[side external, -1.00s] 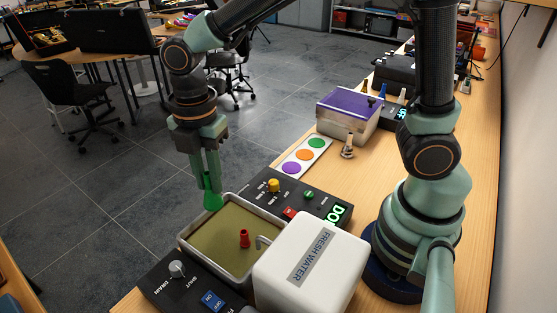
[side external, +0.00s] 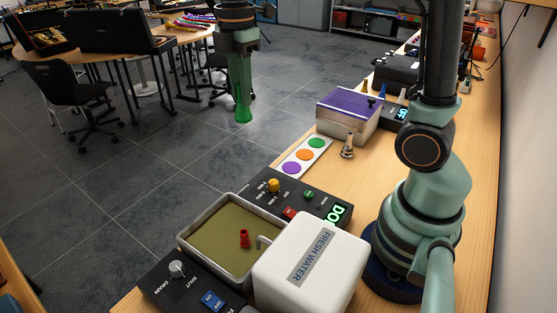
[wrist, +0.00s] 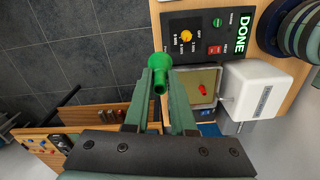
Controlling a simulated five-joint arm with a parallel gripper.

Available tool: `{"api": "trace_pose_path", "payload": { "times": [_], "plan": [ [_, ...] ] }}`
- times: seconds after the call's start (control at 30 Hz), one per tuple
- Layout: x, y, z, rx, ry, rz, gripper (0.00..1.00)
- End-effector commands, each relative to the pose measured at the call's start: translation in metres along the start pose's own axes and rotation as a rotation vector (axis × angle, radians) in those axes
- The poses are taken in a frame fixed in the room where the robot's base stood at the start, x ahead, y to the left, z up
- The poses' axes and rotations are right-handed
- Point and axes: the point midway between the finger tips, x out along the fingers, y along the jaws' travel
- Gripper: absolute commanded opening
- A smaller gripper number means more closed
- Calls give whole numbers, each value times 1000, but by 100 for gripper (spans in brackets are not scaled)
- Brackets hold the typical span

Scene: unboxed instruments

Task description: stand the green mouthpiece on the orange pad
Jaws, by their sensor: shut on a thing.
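My gripper (side external: 240,98) is shut on the green mouthpiece (side external: 242,114), which hangs from the fingertips with its wide end down. In the side external view it is high up, with floor behind it. In the wrist view the mouthpiece (wrist: 160,68) sits between the two fingers (wrist: 160,88). The orange pad (side external: 304,155) is the middle disc on a white strip (side external: 322,146), between a purple disc (side external: 291,168) and a green disc (side external: 317,143). The orange pad is bare. The mouthpiece is apart from it.
A basin (side external: 190,244) of murky liquid holds a red mouthpiece (side external: 244,238). A white fresh water tank (side external: 335,255) and a black control panel (side external: 262,196) adjoin it. A metallic mouthpiece (side external: 348,148) stands right of the strip. A purple-topped box (side external: 345,128) stands behind.

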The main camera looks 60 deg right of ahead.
Motion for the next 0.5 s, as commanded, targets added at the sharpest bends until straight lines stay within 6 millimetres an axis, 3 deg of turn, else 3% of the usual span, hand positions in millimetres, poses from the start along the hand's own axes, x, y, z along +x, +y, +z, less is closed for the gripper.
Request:
{"api": "trace_pose_path", "payload": {
  "times": [0.03,0.3,0.5],
  "plan": [
    [0,6,24,68,0,0,0],
    [2,14,135,374,-1,2,0],
    [4,6,190,526,-1,3,0]
  ]
}}
